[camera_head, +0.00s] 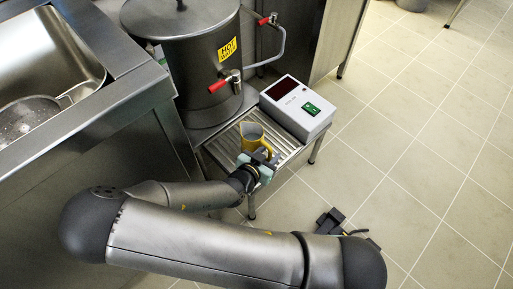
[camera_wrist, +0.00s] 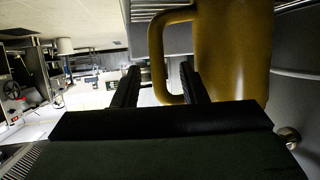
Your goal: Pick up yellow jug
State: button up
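The yellow jug (camera_head: 252,142) stands on the slatted metal shelf in front of the stockpot, its open grey top facing up. In the wrist view its body (camera_wrist: 235,50) fills the upper right, with the handle (camera_wrist: 156,55) on its left side. My gripper (camera_head: 265,162) is at the near side of the jug. In the wrist view its two dark fingers (camera_wrist: 160,88) are spread apart. The handle's upright bar lies between them in the picture, with gaps visible on both sides. The fingertips partly overlap the handle opening, and I cannot tell how deep they reach.
A large steel stockpot (camera_head: 200,52) with red-handled taps stands right behind the jug. A white control box (camera_head: 298,107) sits close on the right of the slatted shelf (camera_head: 222,150). A sink (camera_head: 45,50) with a pan (camera_head: 28,118) is at left. Open tiled floor lies right.

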jog(key=shift+b+x, duration=0.35)
jog(key=shift+x, duration=1.2)
jog(key=shift+f, duration=0.1)
grip_shut()
